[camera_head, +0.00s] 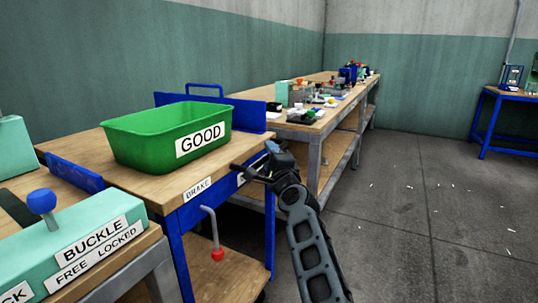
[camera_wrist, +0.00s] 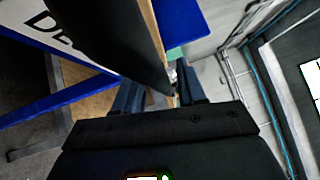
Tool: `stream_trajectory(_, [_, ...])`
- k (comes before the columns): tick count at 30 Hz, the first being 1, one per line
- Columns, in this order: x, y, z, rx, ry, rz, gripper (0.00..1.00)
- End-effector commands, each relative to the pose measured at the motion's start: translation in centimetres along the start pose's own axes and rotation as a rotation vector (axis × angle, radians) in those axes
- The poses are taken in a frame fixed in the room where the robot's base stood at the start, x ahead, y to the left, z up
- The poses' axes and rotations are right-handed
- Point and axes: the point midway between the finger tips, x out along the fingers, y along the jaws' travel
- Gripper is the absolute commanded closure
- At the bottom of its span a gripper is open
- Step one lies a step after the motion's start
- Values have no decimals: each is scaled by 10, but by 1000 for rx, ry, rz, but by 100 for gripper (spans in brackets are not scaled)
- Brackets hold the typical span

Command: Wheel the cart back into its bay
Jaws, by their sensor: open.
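The cart (camera_head: 232,161) has a wooden top, blue legs and raised blue panels at its ends. It stands beside the benches. A green bin (camera_head: 150,147) labelled GOOD sits on it. A BRAKE label (camera_head: 197,188) is on its front edge, and a grey lever (camera_head: 212,225) with a red knob hangs below. My gripper (camera_head: 255,171) is at the cart's front right corner, open. In the wrist view, a dark bar (camera_wrist: 115,40) runs down towards the open fingers (camera_wrist: 160,95); I cannot tell whether they touch it.
A mint fixture (camera_head: 75,250) labelled BUCKLE, with a blue knob, stands on a bench at the near left. A long workbench (camera_head: 310,125) with several small items stands behind the cart. A blue table (camera_head: 510,97) is at the far right. The grey floor (camera_head: 420,200) at right is mostly clear, with small white scraps.

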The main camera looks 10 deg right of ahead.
Motion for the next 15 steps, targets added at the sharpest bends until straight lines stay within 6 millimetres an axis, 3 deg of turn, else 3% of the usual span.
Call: stream_trajectory(15, [-66, -1, 2, -2, -2, 2, 60])
